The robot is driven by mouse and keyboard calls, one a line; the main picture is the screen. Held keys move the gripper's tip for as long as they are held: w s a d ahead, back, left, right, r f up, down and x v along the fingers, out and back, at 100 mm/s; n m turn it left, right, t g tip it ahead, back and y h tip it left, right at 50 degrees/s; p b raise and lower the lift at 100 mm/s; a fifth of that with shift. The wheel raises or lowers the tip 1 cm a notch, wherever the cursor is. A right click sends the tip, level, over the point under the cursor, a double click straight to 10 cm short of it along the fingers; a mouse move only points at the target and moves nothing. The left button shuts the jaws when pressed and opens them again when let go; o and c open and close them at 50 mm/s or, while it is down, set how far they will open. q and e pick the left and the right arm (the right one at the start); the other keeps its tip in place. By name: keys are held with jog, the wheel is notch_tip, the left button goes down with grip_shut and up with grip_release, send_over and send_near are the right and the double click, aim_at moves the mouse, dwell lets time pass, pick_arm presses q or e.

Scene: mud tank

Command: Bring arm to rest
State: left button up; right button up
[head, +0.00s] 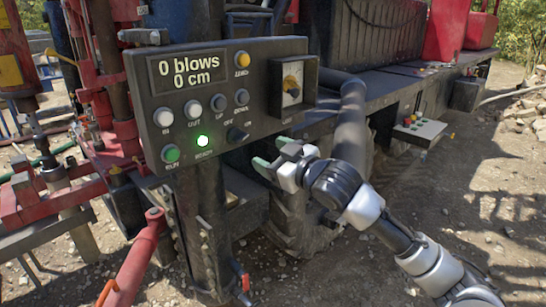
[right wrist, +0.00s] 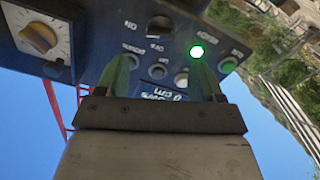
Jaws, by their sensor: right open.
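My right gripper (head: 270,156) is just below and right of the lower right part of the control panel (head: 222,78) in the head view. Its green-tipped fingers are apart with nothing between them. My right arm reaches in from the lower right. In the right wrist view the two green fingers of my right gripper (right wrist: 161,75) stand apart, with the panel (right wrist: 100,30) upside down beyond them. I cannot tell whether a fingertip touches the panel. My left gripper is not in view.
The panel's display (head: 188,71) reads "0 blows 0 cm". A green light (head: 203,140) is lit. A selector knob (head: 291,86) sits on the right. Red machinery (head: 120,145) stands at left. A dark pipe (head: 352,120) is behind my arm. Open gravel ground (head: 440,190) lies at right.

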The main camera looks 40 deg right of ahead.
dwell(0.3)
